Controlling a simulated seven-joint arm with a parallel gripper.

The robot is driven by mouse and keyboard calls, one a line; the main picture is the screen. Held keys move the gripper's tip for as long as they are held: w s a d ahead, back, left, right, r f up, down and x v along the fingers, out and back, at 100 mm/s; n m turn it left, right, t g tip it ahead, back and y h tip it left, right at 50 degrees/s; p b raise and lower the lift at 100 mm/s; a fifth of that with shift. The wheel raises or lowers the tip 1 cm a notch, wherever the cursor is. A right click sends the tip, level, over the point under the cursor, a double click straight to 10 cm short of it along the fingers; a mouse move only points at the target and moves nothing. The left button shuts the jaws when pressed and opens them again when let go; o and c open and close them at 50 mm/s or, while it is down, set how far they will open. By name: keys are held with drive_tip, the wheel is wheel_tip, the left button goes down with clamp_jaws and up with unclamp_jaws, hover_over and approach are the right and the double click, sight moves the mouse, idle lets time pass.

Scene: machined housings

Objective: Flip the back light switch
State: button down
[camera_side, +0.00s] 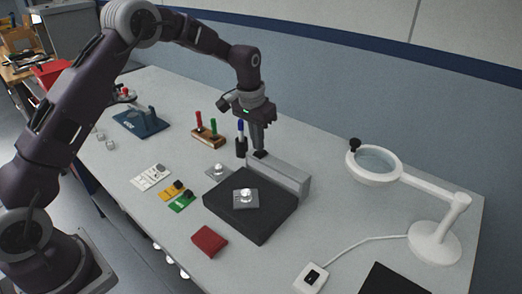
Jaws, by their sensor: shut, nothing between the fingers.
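A small white switch box (311,278) with a dark rocker lies on the table at the front, right of the middle. A cable runs from it to the white ring lamp (434,242) on the right. Which way the rocker is tipped is too small to tell. I cannot tell from this view whether this is the back light switch. My gripper (260,153) points down, shut and empty, near the left end of a long grey block (282,176). It is well behind and left of the switch box; whether it touches the block is unclear.
A black pad (224,211) bears a grey plate with a shiny knob (245,197). A red block (209,242), small coloured parts (175,190) and a wooden marker holder (208,139) lie to the left. A dark panel (392,280) lies right of the switch box.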

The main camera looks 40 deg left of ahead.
drive_tip(key=shift+f, duration=0.6)
drive_tip(key=shift+r, duration=3.55)
